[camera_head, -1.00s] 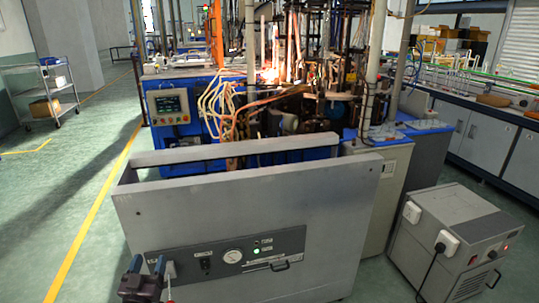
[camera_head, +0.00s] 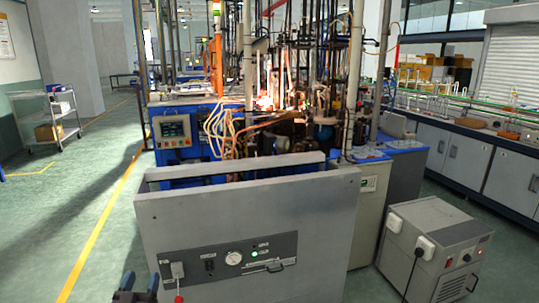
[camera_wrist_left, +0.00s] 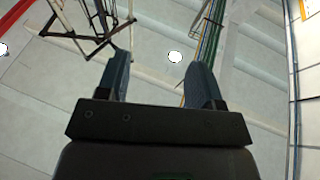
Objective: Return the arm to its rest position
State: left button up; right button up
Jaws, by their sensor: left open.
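My left gripper (camera_head: 138,284) shows at the bottom edge of the head view, in front of the lower left of the grey cabinet (camera_head: 245,215). In the left wrist view its two fingers (camera_wrist_left: 160,80) are apart with nothing between them, and they point toward the ceiling (camera_wrist_left: 150,65). The rest of my left arm is out of the head view. My right gripper is in neither view.
The cabinet front carries a panel with a gauge (camera_head: 234,258) and a red-tipped switch (camera_head: 178,283). A grey box unit (camera_head: 432,250) stands at right. Behind is the sealing machine (camera_head: 270,95) with a bright flame. The floor (camera_head: 60,215) at left is clear; a trolley (camera_head: 45,117) stands farther back.

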pick_arm(q)
jog(key=s+f+m+g+b, duration=0.1)
jog(key=s+f+g+b, duration=0.15)
jog(key=s+f, duration=0.7)
jog(key=s+d+f+m+g+b, duration=0.1)
jog(key=s+d+f+g+b, duration=0.15)
jog(key=s, duration=0.45)
jog(key=s+d+f+g+b, duration=0.1)
jog(key=s+f+g, duration=0.1)
jog(key=s+f, duration=0.35)
jog(key=s+d+f+m+g+b, duration=0.1)
jog(key=s+d+g, duration=0.1)
jog(key=s, duration=0.6)
jog(key=s+d+r+g+b, duration=0.2)
jog(key=s+g+b, duration=0.1)
jog(key=s, duration=0.7)
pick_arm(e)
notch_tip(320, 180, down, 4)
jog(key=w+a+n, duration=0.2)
pick_arm(q)
notch_tip(320, 180, up, 11)
jog(key=a+n+t+p, duration=0.1)
jog(key=p, duration=1.7)
jog(key=shift+s+a+n, duration=0.3)
jog(key=shift+a, duration=0.05)
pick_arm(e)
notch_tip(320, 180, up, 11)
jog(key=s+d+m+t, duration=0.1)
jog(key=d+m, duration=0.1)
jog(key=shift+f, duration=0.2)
